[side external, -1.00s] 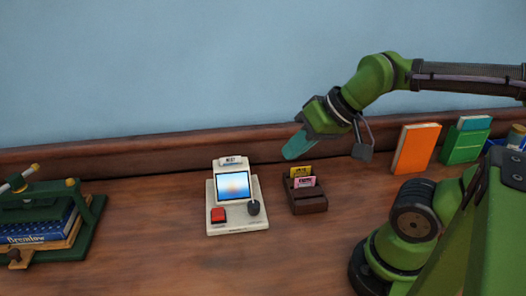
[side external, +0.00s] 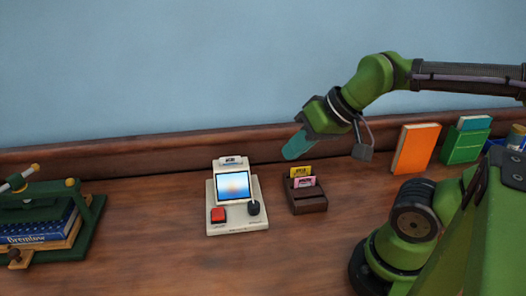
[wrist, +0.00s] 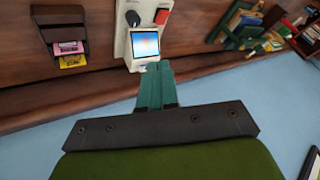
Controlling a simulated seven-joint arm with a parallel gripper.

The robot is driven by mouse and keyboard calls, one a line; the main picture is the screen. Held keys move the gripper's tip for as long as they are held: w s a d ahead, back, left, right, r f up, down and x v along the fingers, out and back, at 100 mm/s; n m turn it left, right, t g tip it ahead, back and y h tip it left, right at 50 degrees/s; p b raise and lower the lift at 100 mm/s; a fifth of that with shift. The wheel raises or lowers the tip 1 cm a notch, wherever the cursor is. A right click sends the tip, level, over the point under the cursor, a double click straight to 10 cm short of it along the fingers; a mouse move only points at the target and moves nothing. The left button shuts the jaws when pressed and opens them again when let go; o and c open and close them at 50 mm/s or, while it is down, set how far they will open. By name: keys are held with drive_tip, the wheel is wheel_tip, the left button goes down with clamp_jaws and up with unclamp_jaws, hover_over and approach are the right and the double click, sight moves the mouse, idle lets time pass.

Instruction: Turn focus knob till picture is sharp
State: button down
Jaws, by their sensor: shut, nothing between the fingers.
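The cream viewer device (side external: 238,222) stands on the wooden surface, left of centre in the side view. Its small screen (side external: 234,186) shows a blurry picture, a pale glow with blue and orange tints. A dark knob (side external: 253,208) sits at its lower right and a red button (side external: 218,215) at its lower left. In the wrist view the device (wrist: 121,46) is upside down, with the knob (wrist: 133,18), red button (wrist: 162,16) and screen (wrist: 146,43) beyond my fingertips. My gripper (side external: 290,154) is shut and empty, raised to the right of the device; its teal fingers (wrist: 156,70) are together.
A dark card holder (side external: 307,202) with yellow and pink cards stands right of the device. A green press with books (side external: 50,228) is at the left. Bare wood lies in front of the device.

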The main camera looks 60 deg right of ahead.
drive_tip(key=c, duration=1.8)
unclamp_jaws()
drive_tip(key=shift+c, duration=0.2)
drive_tip(key=shift+o, duration=1.1)
drive_tip(key=shift+f, duration=0.1)
drive_tip(key=o, duration=0.5)
drive_tip(key=shift+w+d+f+g, duration=0.2)
drive_tip(key=shift+w+f+g, duration=0.3)
drive_tip(key=shift+w+f, duration=0.25)
drive_tip(key=o, duration=0.4)
drive_tip(key=w+n+g, duration=0.1)
drive_tip(key=w+n, duration=0.1)
drive_tip(key=w+f+n+g+h, duration=0.1)
drive_tip(key=n, duration=0.1)
drive_tip(key=shift+w+d+f, duration=0.15)
drive_tip(key=shift+w, duration=0.25)
drive_tip(key=n+g+h, duration=0.1)
drive_tip(key=n+g, duration=0.3)
drive_tip(key=n, duration=1.4)
hover_over(254, 204)
wheel_tip(254, 204, down, 2)
wheel_tip(254, 204, down, 16)
drive_tip(key=shift+w+f, duration=0.1)
drive_tip(key=shift+c, duration=0.2)
drive_tip(key=c, duration=1)
